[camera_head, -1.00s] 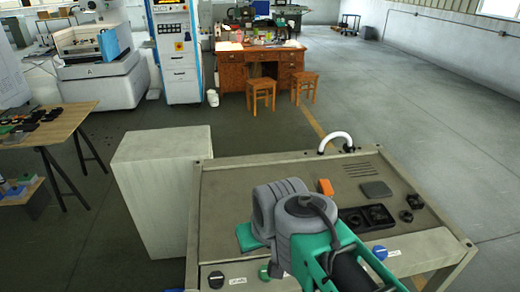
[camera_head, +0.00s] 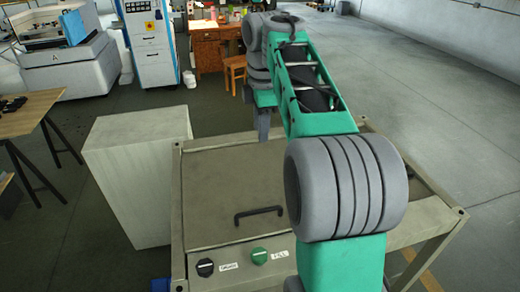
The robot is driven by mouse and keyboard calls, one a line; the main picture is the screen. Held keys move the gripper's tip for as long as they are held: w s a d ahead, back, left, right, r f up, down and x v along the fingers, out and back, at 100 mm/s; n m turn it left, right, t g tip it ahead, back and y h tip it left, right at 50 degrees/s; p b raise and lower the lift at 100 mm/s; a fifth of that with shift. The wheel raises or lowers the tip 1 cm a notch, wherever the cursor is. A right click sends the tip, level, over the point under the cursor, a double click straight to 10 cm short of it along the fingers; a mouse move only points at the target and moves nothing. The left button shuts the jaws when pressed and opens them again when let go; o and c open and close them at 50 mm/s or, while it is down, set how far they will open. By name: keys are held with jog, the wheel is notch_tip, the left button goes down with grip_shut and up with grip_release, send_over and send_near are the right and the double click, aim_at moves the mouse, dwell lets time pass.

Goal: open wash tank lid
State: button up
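The wash tank lid (camera_head: 215,185) is a flat grey-green panel in the top of the metal-framed bench, lying flat and looking shut. Its black bar handle (camera_head: 259,213) is near the front edge of the panel. My gripper (camera_head: 264,128) is above the far part of the bench, well beyond the handle and apart from it. It points down, and only a grey finger shape shows. Whether its fingers are open or shut cannot be seen. My arm covers the right part of the bench top.
A black knob (camera_head: 205,267) and a green knob (camera_head: 257,254), labelled "FILL", are on the front panel below the handle. A pale tall box (camera_head: 138,175) stands close to the bench's left side. A wooden table (camera_head: 30,115) is farther left. Open floor lies at right.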

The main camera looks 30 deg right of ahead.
notch_tip(320, 180, down, 6)
jog(key=b, duration=0.3)
jog(key=shift+w+f+b, duration=0.15)
jog(key=shift+w+b, duration=0.15)
jog(key=shift+b, duration=0.05)
jog(key=shift+c, duration=0.4)
grip_shut()
dwell(0.5)
jog(key=shift+o, duration=0.4)
grip_release()
